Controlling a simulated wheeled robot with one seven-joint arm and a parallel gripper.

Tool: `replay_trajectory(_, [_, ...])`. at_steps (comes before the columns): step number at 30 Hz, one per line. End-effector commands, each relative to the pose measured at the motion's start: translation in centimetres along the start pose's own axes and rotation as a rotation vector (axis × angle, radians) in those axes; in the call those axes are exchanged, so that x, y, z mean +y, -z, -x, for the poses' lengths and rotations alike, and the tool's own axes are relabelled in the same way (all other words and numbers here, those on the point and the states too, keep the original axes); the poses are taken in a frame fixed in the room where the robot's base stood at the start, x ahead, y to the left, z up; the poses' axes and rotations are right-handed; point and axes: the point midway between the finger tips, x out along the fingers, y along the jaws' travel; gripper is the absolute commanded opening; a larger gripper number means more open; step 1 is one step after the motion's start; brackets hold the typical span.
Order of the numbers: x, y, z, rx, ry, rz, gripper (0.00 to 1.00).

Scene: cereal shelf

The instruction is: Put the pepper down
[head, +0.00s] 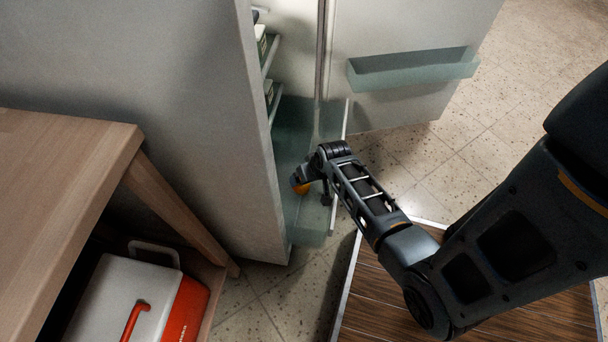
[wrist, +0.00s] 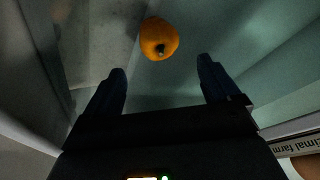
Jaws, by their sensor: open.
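The pepper (wrist: 158,39) is orange-yellow with a dark stem spot. In the wrist view it lies ahead of my gripper (wrist: 161,84), beyond the two fingertips and apart from them. The fingers are spread and nothing is between them. In the head view the pepper (head: 302,188) shows as a small orange patch, partly hidden by my gripper (head: 308,180). It is inside the open fridge's low, greenish see-through drawer (head: 308,236). I cannot tell exactly what it rests on.
The fridge door (head: 400,105) stands open to the right, with a door bin (head: 412,70). Shelves (head: 270,55) with items are above the drawer. A wooden table (head: 60,165) stands at left, with a white and red cooler (head: 135,295) beneath it.

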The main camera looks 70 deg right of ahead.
Motion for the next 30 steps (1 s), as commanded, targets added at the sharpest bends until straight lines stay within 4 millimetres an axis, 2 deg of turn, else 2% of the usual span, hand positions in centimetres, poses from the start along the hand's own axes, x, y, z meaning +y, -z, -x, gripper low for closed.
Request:
replay_trajectory(1, [-0.1,0.1,1.4,0.001,0.0,0.002,0.89])
replay_trajectory(7, [0.0,0.0,3.7,0.001,0.0,0.001,0.89])
replay_trajectory(23, [-0.1,0.1,4.5,0.001,0.0,0.001,0.89])
replay_trajectory(30, [-0.5,0.6,6.3,0.006,0.001,0.006,0.89])
